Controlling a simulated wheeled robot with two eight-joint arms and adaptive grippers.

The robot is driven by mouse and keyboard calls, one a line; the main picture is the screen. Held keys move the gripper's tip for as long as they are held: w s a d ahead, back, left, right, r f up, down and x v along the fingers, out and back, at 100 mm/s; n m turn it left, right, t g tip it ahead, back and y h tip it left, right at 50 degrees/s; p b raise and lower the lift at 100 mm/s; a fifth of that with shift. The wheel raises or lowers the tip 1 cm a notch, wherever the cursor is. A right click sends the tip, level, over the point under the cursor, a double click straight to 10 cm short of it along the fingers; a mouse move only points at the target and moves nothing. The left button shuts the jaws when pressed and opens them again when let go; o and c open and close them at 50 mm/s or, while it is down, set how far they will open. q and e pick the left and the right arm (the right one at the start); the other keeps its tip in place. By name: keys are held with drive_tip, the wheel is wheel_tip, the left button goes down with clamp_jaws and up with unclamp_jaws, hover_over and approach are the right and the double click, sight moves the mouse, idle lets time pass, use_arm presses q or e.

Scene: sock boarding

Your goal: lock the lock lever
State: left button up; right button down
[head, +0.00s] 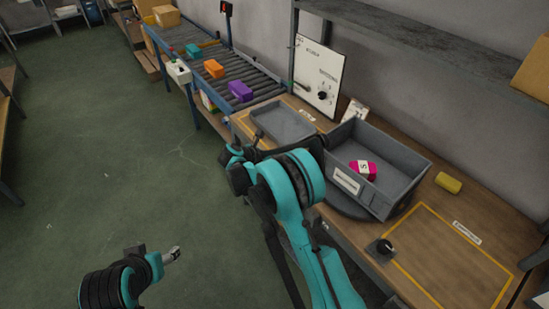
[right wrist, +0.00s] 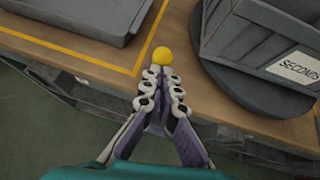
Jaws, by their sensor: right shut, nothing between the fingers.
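A yellow ball knob (right wrist: 162,56), which looks like the end of the lock lever, sits at the front edge of the wooden bench in the right wrist view. The lever's shaft is hidden, and my right arm covers this spot in the head view. My right gripper (right wrist: 163,80) is shut and empty, its fingertips just short of the knob; I cannot tell whether they touch it. The grey bin (right wrist: 235,35) labelled SECONDS stands on a round dark turntable (right wrist: 245,105) right of the knob. My left gripper (head: 174,253) hangs over the floor, too small to read.
A pink pack (head: 362,169) lies in the bin. A grey tray (head: 283,122) sits left of it. A roller conveyor (head: 215,70) carries several coloured packs. The green floor is clear.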

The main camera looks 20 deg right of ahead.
drive_tip(key=shift+w+d+r, duration=0.25)
drive_tip(key=shift+d, duration=0.35)
drive_tip(key=shift+w+d+r, duration=0.2)
drive_tip(key=shift+d+r, duration=0.1)
drive_tip(key=shift+d, duration=0.35)
drive_tip(key=shift+w+d+r, duration=0.25)
drive_tip(key=shift+d, duration=0.35)
use_arm(q)
drive_tip(key=shift+f+b, duration=0.3)
drive_tip(key=shift+b, duration=0.2)
use_arm(e)
drive_tip(key=shift+w+d+r, duration=0.1)
drive_tip(key=shift+w+d, duration=0.15)
drive_tip(key=shift+d, duration=0.35)
drive_tip(key=shift+w+d+f, duration=0.1)
drive_tip(key=shift+w+d, duration=0.1)
drive_tip(key=shift+d, duration=0.45)
drive_tip(key=shift+w+d+r, duration=0.1)
drive_tip(key=shift+w+d, duration=0.15)
drive_tip(key=shift+d, duration=0.35)
use_arm(q)
drive_tip(key=shift+a, duration=0.15)
use_arm(e)
drive_tip(key=shift+s+r, duration=0.1)
drive_tip(key=shift+r, duration=0.05)
